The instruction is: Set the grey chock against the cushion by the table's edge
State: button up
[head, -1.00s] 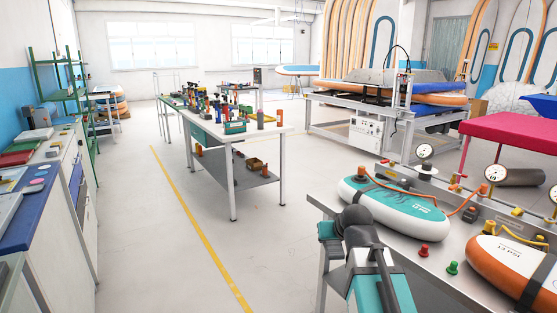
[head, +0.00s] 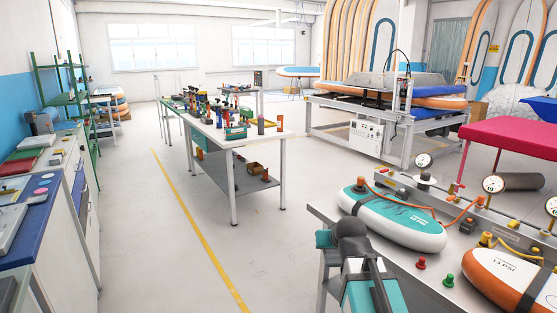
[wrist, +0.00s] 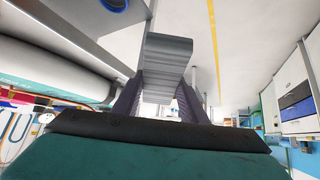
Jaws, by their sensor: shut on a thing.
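My gripper (wrist: 160,98) shows in the wrist view with its dark fingers shut on the grey chock (wrist: 168,48), a ridged block. A pale floor lies behind the chock. In the head view my arm hides the gripper and chock. The teal and white cushion (head: 392,218) lies on the metal table (head: 405,268) near its left end, just beyond my arm. A pale rounded side, probably this cushion (wrist: 50,50), runs along the left of the wrist view, apart from the chock. An orange and white cushion (head: 505,278) lies farther right.
Red (head: 421,262) and green (head: 447,281) knobs stand at the front of the table. Gauges (head: 424,161) and orange hoses line its back. A workbench (head: 225,137) with several small items stands farther off. The floor (head: 150,250) to the left is open.

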jog(key=shift+d, duration=0.1)
jog(key=shift+w+f, duration=0.3)
jog(key=shift+w, duration=0.3)
jog(key=shift+w+f, duration=0.3)
jog(key=shift+w, duration=0.3)
